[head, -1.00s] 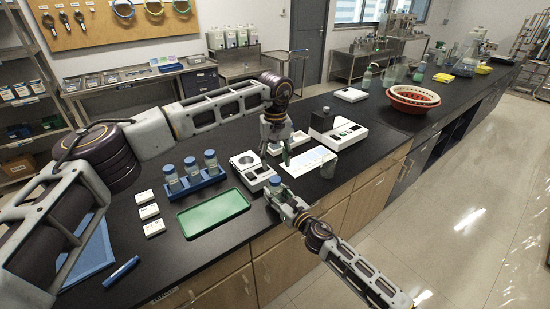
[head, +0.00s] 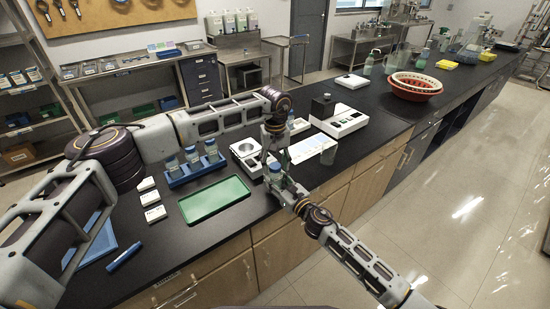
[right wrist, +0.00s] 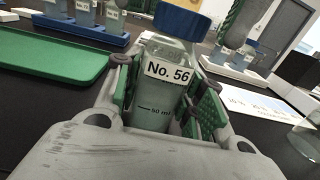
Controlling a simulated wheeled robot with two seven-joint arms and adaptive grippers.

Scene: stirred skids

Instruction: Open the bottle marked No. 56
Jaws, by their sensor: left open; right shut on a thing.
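The bottle marked No. 56 (right wrist: 165,85) has clear walls, a white label and a blue cap (right wrist: 182,20). It is upright in the right wrist view, with the cap on. My right gripper (right wrist: 165,105) is shut on its body, with green pads on both sides. In the head view the bottle's cap (head: 275,166) shows just above my right gripper (head: 285,184), near the bench's front edge. My left gripper (head: 268,152) is open and points down just above and beside the cap. Whether its fingers touch the cap cannot be told.
A blue rack (head: 195,172) with several blue-capped bottles stands left, behind a green tray (head: 215,199). A white balance (head: 245,150) is close behind my grippers. A glass beaker (head: 328,153) stands right. White boxes (head: 150,198) lie at left.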

